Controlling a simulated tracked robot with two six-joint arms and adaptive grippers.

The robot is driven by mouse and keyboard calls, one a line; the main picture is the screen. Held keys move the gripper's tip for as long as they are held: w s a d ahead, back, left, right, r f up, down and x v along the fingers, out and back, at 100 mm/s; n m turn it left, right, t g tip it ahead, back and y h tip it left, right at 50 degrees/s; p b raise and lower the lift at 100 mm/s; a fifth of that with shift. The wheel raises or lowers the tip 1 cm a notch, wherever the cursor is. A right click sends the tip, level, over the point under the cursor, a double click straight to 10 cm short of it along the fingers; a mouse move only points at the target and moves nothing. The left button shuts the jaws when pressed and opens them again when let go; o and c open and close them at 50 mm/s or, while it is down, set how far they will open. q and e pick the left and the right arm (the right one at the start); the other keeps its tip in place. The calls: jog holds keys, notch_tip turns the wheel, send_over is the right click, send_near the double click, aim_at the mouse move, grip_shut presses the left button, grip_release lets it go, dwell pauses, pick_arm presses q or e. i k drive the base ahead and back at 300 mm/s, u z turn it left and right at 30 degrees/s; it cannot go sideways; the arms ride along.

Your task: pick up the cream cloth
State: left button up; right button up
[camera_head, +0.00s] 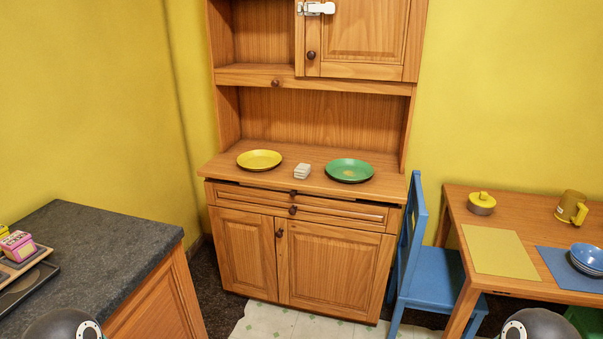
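A small cream folded stack, which looks like the cream cloth (302,171), lies on the worktop of the wooden hutch (225,172). It sits between a yellow plate (259,159) on its left and a green plate (349,170) on its right, touching neither. Neither of my grippers is in view; only dark rounded parts of my arms show at the bottom left and bottom right.
A dark counter (110,260) at left holds a tray with small boxes. A blue chair (432,278) stands right of the hutch, beside a wooden table (520,215) with a yellow pot, a mug, mats and blue bowls. Pale floor (290,325) shows before the hutch.

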aim_at(303, 171)
jog(key=u, duration=0.55)
jog(key=k, duration=1.3)
jog(key=u, duration=0.15)
jog(key=i, duration=0.75)
jog(key=z, duration=1.1)
jog(key=i, duration=2.5)
jog(key=u, duration=1.15)
jog(key=i, duration=0.4)
jog(key=u, duration=0.3)
jog(key=k, duration=0.6)
